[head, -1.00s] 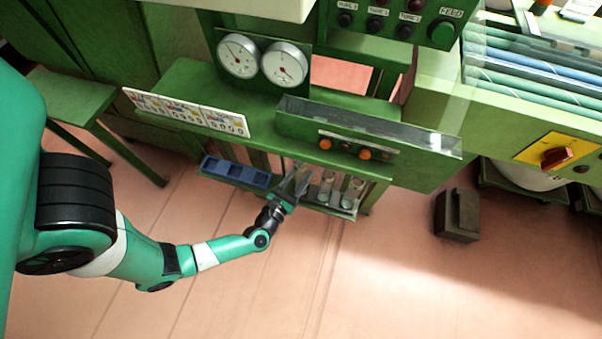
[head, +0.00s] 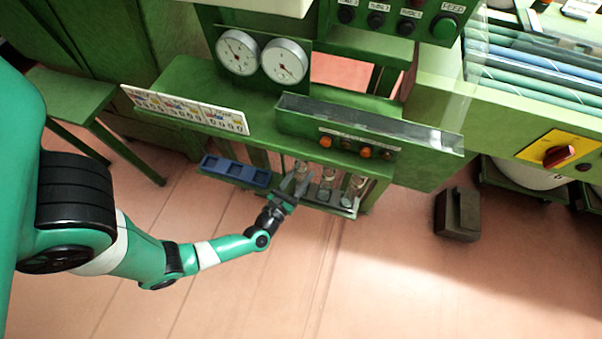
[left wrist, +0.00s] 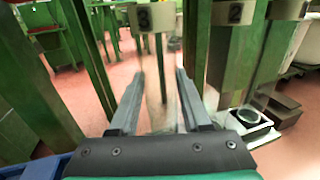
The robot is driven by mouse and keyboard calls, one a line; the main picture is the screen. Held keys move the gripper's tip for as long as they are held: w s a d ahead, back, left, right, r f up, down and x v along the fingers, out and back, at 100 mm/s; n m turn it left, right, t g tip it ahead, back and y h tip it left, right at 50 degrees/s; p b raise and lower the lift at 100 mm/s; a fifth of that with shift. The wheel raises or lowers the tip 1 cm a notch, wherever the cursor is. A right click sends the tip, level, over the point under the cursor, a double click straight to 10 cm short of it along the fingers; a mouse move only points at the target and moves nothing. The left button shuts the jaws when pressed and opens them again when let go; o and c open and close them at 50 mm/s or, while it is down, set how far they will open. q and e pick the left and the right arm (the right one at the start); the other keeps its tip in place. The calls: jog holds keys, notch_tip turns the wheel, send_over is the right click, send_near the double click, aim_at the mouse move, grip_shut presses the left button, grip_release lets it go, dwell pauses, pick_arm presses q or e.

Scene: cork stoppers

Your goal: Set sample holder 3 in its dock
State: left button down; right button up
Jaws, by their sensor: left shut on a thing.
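My left gripper (head: 299,183) is shut on a clear sample holder (head: 302,170), at the left end of a row under the green machine. In the left wrist view its two fingers (left wrist: 160,90) stand either side of the see-through holder, whose outline is faint. A plate marked 3 (left wrist: 145,17) hangs straight ahead above it, and a plate marked 2 (left wrist: 235,13) is to the right. Two more clear holders stand to the right, a middle one (head: 327,182) and a right one (head: 354,186). I cannot tell whether the held holder touches its dock. My right gripper is out of view.
A blue tray with compartments (head: 235,171) is left of the gripper. A green ledge with orange buttons (head: 326,143) overhangs the row. Green posts (left wrist: 196,50) stand near the fingers. A dark box (head: 458,214) is on the floor at right; the front floor is clear.

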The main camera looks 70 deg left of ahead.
pick_arm(q)
jog(key=shift+c, duration=1.4)
grip_release()
jog(key=p+v, duration=0.3)
jog(key=v, duration=0.8)
jog(key=shift+s+d, duration=0.15)
jog(key=shift+s, duration=0.15)
